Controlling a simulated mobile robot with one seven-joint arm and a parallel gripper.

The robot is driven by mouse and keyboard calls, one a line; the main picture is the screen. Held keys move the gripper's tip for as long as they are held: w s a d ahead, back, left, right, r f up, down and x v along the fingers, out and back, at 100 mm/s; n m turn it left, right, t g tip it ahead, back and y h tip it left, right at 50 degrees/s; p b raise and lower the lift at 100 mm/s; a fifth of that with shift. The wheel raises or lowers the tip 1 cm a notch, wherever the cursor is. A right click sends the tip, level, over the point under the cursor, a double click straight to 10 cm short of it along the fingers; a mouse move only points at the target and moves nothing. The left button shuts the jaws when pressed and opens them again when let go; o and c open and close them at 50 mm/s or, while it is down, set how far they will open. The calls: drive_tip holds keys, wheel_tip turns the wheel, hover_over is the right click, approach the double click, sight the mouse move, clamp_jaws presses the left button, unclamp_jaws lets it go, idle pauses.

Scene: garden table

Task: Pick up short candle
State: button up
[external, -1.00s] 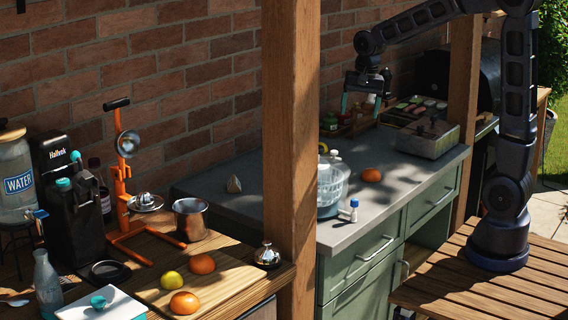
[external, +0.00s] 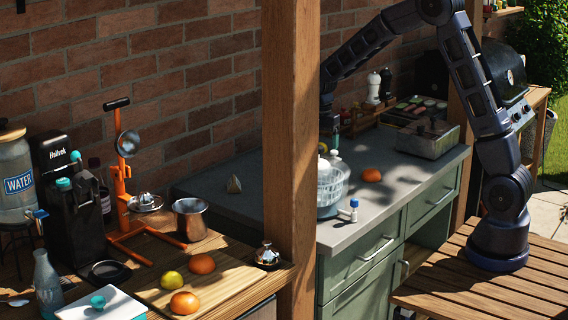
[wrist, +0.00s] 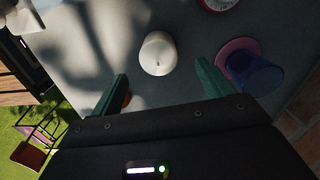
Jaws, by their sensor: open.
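A short, white, rounded thing that looks like the short candle (wrist: 157,53) stands on the grey counter in the wrist view. It lies just ahead of the gap between my green fingers. My gripper (wrist: 160,72) is open and nothing is between its fingers. I cannot pick out the candle for sure in the external view.
In the wrist view a blue cup with a pink base (wrist: 254,70) stands close to my right finger. An orange thing is partly hidden by the left finger. In the external view a clear bowl (external: 331,187), an orange (external: 371,175) and a grey tray (external: 428,142) stand on the counter (external: 400,195).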

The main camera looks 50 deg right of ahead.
drive_tip(key=shift+s+d+f, duration=0.1)
drive_tip(key=shift+f, duration=4.5)
drive_tip(key=c, duration=1.2)
drive_tip(key=shift+o, duration=0.2)
drive_tip(key=shift+r, duration=0.1)
